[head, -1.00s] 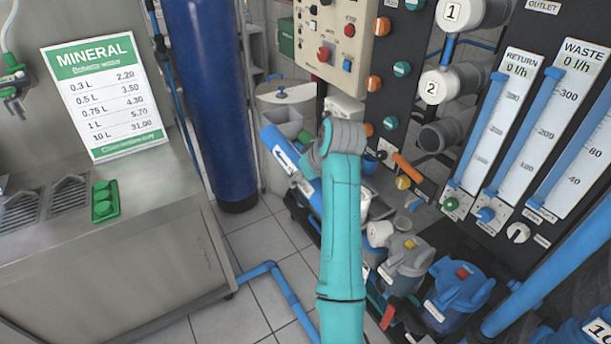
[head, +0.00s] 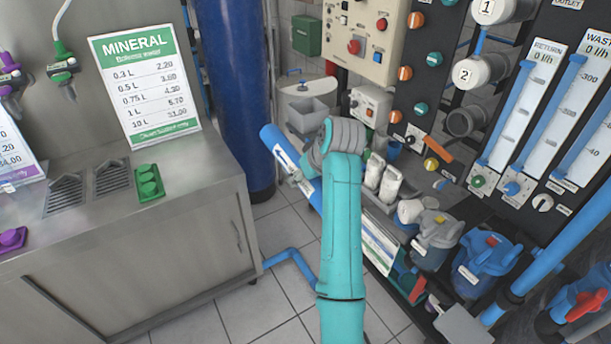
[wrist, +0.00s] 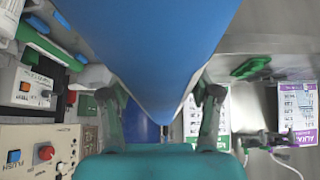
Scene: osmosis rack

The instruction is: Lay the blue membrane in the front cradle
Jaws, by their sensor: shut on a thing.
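The blue membrane (head: 288,158) is a long blue cylinder with a white label bearing a blue arrow. It is held tilted in the air, its upper end to the left, and its lower part is hidden behind my arm. In the wrist view the membrane (wrist: 160,40) fills the upper middle, between the two fingers of my gripper (wrist: 160,95). My gripper is shut on it. In the head view my wrist mostly covers the gripper. I cannot make out the front cradle for certain in either view.
A steel counter (head: 190,190) with a mineral price sign (head: 145,85) stands at left. A dark blue column (head: 235,90) stands behind.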

